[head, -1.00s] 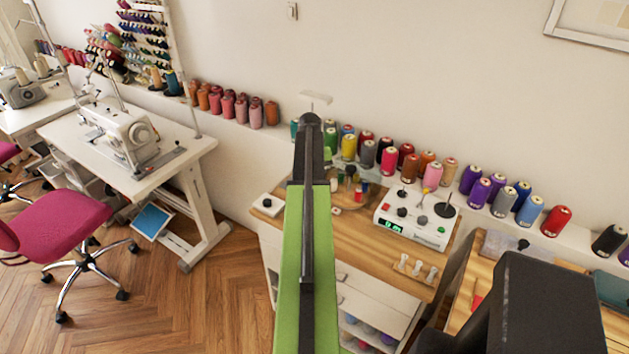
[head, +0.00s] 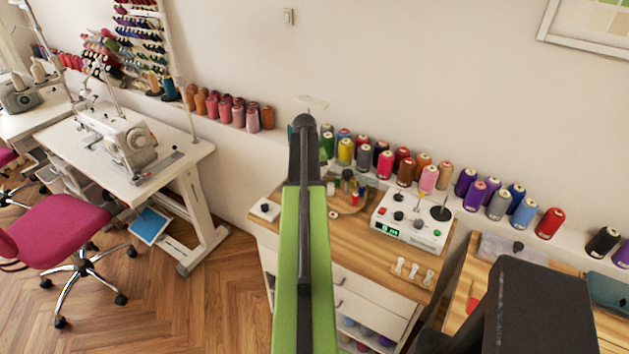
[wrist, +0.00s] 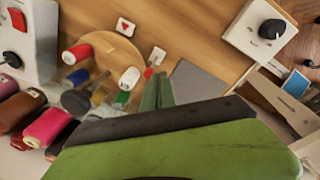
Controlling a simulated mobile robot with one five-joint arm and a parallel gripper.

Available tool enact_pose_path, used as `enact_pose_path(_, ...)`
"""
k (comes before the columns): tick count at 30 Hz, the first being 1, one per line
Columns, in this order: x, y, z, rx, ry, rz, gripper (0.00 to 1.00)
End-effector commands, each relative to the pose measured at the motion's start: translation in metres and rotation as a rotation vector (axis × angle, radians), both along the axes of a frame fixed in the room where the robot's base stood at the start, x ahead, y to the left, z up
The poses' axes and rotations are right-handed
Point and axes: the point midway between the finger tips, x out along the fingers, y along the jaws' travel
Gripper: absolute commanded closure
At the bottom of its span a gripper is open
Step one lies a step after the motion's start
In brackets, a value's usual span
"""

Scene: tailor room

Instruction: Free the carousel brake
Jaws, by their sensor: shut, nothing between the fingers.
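The carousel, a round wooden disc (wrist: 118,47), carries several small spools and bottles and shows in the wrist view at upper left. In the head view it (head: 352,203) is partly hidden behind my arm. A white box with a black knob (wrist: 262,27) lies on the bench at the upper right of the wrist view; it also shows left of my arm in the head view (head: 265,210). I cannot tell which part is the brake. My gripper (wrist: 157,88) is shut and empty, its green fingers beside the carousel's edge, apart from the knob box.
A white control unit (head: 411,219) with knobs and a green display stands right of the carousel. Several thread cones (head: 428,178) line the ledge behind. White pegs (head: 413,270) lie at the bench's front. Bare wood (wrist: 205,30) lies between carousel and knob box.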

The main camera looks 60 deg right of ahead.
Motion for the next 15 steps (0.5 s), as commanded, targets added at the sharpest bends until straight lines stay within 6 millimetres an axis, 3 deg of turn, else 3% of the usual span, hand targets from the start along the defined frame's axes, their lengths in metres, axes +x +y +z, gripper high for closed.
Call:
enact_pose_path(8, 0.022, 0.017, 0.028, 0.0, 0.001, 0.005, 1.0)
enact_pose_path(15, 0.022, 0.001, 0.087, 0.0, 0.0, 0.001, 1.0)
